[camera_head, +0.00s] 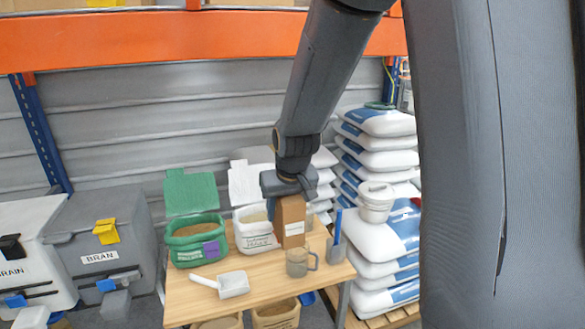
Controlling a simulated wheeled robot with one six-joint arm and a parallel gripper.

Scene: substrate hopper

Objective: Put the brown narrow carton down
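The brown narrow carton (291,222) is upright with a white label on its front. My gripper (289,188) is above it, pointing down, and its fingers appear to be around the carton's top. The fingertips are partly hidden, so the grip is hard to see fully. The carton is over the back right part of the wooden table (262,279), behind the mug. I cannot tell whether its bottom touches the table.
On the table are a green tub (197,240), a white tub (256,230), a white scoop (233,284), a clear mug (299,261) and a grey holder (337,249) with a blue tool. Stacked sacks (384,240) stand right. The front middle of the table is clear.

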